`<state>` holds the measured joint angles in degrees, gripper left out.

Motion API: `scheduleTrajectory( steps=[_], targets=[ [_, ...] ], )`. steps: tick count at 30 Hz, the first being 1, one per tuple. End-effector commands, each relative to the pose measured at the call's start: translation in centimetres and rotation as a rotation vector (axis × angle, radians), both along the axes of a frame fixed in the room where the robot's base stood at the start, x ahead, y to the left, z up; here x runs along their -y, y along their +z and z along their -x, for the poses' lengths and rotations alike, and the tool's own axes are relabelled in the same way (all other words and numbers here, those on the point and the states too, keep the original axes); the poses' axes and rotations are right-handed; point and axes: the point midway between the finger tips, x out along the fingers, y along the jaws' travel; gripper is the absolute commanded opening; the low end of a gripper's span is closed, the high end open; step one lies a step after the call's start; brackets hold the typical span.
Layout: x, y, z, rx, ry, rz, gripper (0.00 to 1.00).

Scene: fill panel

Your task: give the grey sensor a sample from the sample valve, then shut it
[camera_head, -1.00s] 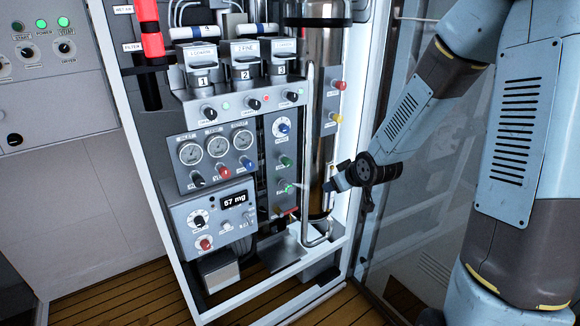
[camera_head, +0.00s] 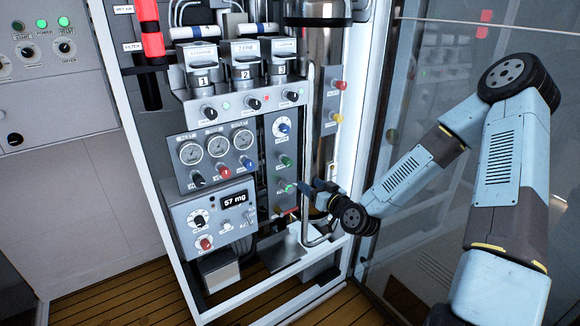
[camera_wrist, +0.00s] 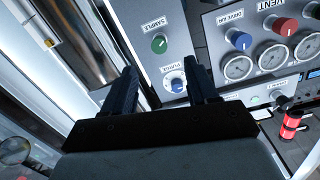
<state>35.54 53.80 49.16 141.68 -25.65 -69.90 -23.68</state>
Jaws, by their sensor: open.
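The knob labelled sample (camera_wrist: 159,45) is green in the wrist view. It seems to be the upper of two green knobs (camera_head: 285,161) in the head view. My gripper (camera_wrist: 162,80) is open and empty, with a blue-centred dial (camera_wrist: 176,85) showing between its fingers and the sample knob beyond them. In the head view my gripper (camera_head: 306,187) is near the lower green knob (camera_head: 284,187), partly in front of the panel's right side; contact cannot be told. A grey unit (camera_head: 220,214) displays "57 mg". I cannot tell which part is the grey sensor.
Three gauges (camera_head: 217,146) with black, red and blue knobs sit left of the green knobs. A red-handled part (camera_head: 288,211) and a grey tray (camera_head: 280,250) lie below. A bent metal pipe (camera_head: 307,150) and a white frame post (camera_head: 366,130) stand close by my gripper.

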Motion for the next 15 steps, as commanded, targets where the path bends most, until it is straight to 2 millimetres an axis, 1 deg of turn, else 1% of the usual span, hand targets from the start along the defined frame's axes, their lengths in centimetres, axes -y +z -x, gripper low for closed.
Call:
scheduleTrajectory(
  steps=[3, 8, 11, 15],
  targets=[
    [0.2, 0.2, -0.1, 0.021, -0.024, -0.049, 0.58],
    [0.2, 0.5, -0.5, 0.034, -0.035, -0.07, 0.58],
    [-0.2, 0.5, -1.2, 0.035, -0.036, -0.07, 0.58],
    [-1.3, 0.5, -2.8, 0.035, -0.034, -0.071, 0.58]
  ],
)
